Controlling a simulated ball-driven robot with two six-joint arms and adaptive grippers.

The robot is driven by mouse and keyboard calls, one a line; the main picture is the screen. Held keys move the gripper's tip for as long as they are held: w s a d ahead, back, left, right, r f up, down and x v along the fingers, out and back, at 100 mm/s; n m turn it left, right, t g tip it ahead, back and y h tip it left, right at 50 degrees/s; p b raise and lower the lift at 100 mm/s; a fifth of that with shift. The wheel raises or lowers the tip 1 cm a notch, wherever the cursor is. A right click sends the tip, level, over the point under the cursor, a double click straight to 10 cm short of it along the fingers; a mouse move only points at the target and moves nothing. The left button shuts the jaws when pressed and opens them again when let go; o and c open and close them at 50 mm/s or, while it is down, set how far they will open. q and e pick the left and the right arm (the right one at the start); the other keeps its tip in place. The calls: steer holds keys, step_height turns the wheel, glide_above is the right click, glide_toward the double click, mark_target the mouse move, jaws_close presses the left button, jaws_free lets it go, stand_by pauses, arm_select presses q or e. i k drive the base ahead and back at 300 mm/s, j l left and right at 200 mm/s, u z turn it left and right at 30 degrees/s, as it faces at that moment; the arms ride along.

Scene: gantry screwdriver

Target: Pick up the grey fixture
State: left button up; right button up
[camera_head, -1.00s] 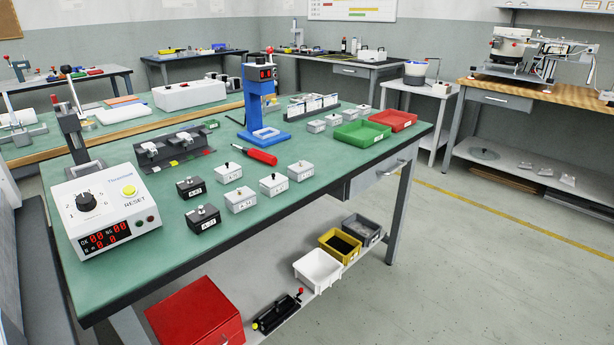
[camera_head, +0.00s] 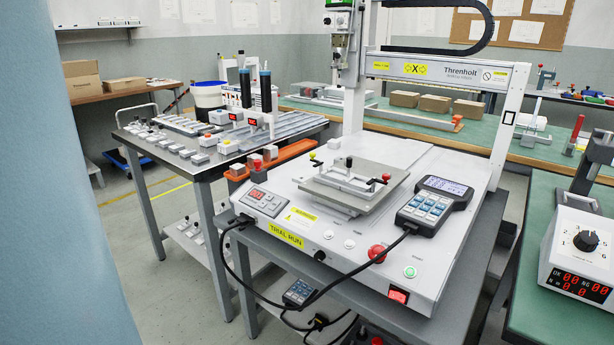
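The plate lies on the white bed of the gantry screwdriver machine (camera_head: 420,150), near the middle of the head view. I cannot tell whether the fixture is fastened to the plate. Neither of my grippers is in view.
A handheld pendant (camera_head: 433,206) lies right of the plate, its black cable looping over the front. The gantry upright (camera_head: 508,125) stands behind right. A crowded side table (camera_head: 210,180) is left, a green bench (camera_head: 545,325) right. A blue-grey surface (camera_head: 50,200) fills the left edge.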

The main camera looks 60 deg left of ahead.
mark_target(347, 182)
steer(key=u, duration=1.55)
